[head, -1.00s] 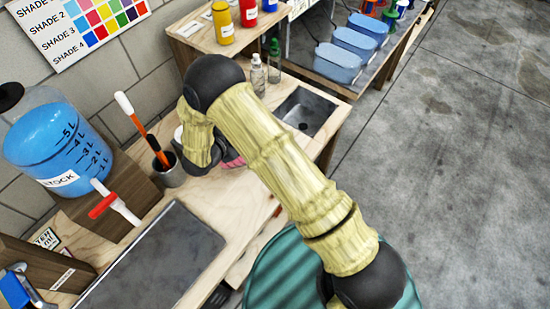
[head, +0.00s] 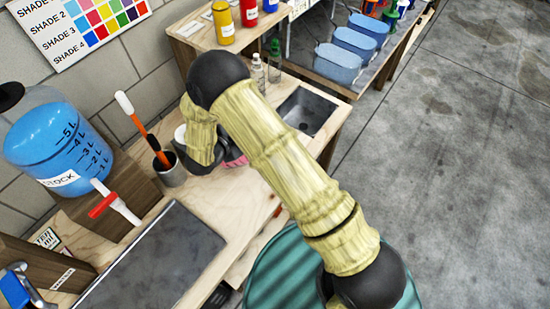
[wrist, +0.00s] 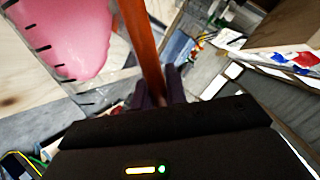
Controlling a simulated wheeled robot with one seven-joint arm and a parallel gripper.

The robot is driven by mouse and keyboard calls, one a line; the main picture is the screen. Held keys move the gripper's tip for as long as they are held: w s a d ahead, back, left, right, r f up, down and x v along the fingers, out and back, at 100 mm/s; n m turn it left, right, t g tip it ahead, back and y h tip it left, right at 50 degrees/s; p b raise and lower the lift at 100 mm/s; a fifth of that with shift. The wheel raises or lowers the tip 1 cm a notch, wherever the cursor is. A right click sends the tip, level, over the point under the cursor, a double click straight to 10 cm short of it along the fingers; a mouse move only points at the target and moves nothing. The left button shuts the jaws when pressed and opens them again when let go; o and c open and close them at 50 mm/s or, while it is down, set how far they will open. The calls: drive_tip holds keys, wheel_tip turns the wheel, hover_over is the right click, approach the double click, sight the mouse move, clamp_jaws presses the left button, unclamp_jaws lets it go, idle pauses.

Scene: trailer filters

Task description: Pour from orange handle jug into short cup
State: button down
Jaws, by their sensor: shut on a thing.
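In the wrist view my gripper (wrist: 158,92) is shut on the upright orange handle (wrist: 142,40). The jug (wrist: 70,38) fills the upper left there, with pink liquid inside and dark scale marks along its side. It looks tilted in this view, but I cannot tell how far it is tilted in the room. In the head view my arm hides my gripper and most of the jug; only a small pink patch (head: 234,157) shows beside my wrist. I cannot make out the short cup for certain. A white rounded thing (head: 180,134) is partly hidden behind my forearm.
A metal pot (head: 171,172) holding an orange-handled tool stands left of my wrist. A blue-filled stock tank (head: 60,145) with a red-handled tap is farther left. A sink (head: 305,110) and two small bottles (head: 266,75) lie beyond my arm. A dark tray (head: 150,262) covers the near bench.

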drive_tip(key=shift+d+r+m+y, duration=0.4)
drive_tip(key=shift+d+y, duration=0.2)
idle(3.1)
drive_tip(key=shift+s, duration=0.15)
drive_tip(key=shift+d, duration=0.1)
idle(0.6)
drive_tip(key=shift+w, duration=0.2)
idle(0.4)
